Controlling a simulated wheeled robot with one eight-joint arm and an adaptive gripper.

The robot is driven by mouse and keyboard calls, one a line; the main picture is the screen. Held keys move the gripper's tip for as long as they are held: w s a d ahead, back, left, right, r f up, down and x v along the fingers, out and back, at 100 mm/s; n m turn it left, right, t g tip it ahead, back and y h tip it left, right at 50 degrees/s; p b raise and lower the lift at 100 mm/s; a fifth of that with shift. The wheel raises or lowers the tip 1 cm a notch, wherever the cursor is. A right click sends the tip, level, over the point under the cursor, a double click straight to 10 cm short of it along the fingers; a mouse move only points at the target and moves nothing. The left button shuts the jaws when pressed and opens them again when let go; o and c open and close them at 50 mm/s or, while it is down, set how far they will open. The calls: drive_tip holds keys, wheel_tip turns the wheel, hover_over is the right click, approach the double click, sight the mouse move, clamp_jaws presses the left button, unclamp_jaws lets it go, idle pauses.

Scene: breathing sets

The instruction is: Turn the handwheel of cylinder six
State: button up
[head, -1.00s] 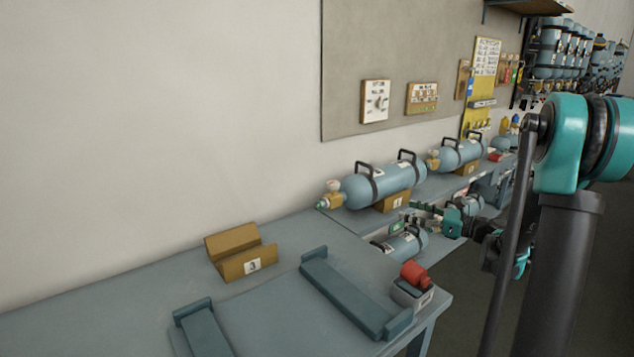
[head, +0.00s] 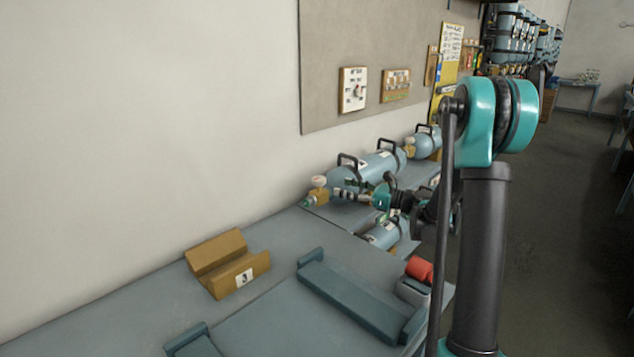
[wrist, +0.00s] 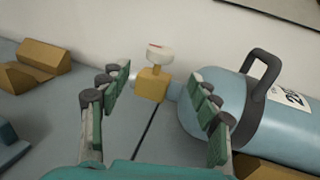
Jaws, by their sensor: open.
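A blue-grey cylinder (head: 343,175) lies on its side on the back bench with a black carry handle. It is large at the right of the wrist view (wrist: 240,112); its label number is not clearly readable. At its left end a brass valve block (wrist: 152,85) carries a pale round handwheel (wrist: 160,52) with a red mark on top. The handwheel also shows in the head view (head: 319,182). My gripper (wrist: 159,79) is open and empty. In the wrist view the handwheel and valve appear between its fingers, beyond the tips; I see no contact.
An empty brown cradle marked 3 (head: 228,275) stands on the near bench, beside a blue-grey rail (head: 350,299). A red object (head: 419,268) sits at the bench's right edge. More cylinders lie behind and below.

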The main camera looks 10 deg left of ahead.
sight(325, 182)
drive_tip(key=x, duration=1)
drive_tip(key=shift+w+a, duration=0.2)
drive_tip(key=shift+a, duration=0.15)
drive_tip(key=c, duration=1.2)
